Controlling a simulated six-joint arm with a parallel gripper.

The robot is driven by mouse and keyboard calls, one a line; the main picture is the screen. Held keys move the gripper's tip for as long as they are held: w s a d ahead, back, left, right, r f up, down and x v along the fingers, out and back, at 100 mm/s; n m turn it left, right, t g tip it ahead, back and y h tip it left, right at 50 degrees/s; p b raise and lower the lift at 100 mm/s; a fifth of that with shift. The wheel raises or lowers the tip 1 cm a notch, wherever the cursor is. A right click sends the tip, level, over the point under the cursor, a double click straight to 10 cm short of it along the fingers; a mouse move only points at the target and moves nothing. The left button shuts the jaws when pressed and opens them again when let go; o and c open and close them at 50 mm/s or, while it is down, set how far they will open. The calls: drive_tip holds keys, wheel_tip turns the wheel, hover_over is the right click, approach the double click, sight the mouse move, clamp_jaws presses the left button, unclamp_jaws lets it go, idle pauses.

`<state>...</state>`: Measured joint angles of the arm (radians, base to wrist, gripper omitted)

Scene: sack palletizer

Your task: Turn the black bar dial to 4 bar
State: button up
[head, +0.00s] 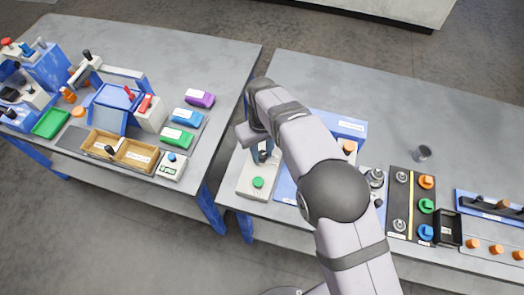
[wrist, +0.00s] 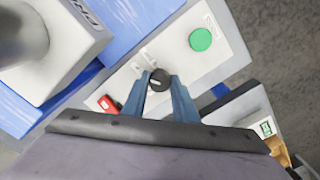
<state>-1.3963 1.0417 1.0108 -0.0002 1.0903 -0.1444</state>
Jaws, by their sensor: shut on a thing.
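The black bar dial (wrist: 159,79) is a small round knob with a pale pointer mark, on a white panel (wrist: 226,40) beside a green button (wrist: 200,39). My gripper (wrist: 160,84) is over the panel in the wrist view, its two blue fingers shut on the dial from either side. The scale marks next to the dial are too small to read. In the head view my arm hides most of the dial, and the green button (head: 258,182) shows at the front of the panel (head: 250,190).
A red part (wrist: 108,104) lies close to the fingers in the wrist view. A blue block with a white top (wrist: 75,60) stands beside the panel.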

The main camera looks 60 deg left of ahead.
sight(262, 154)
drive_tip(key=shift+r+n, duration=0.1)
drive_tip(key=shift+n, duration=0.6)
drive_tip(key=shift+a, duration=0.1)
drive_tip(key=o, duration=1.1)
drive_tip(key=shift+c, duration=0.2)
drive_tip(key=shift+r+b, duration=1.05)
drive_tip(key=shift+r, duration=2.6)
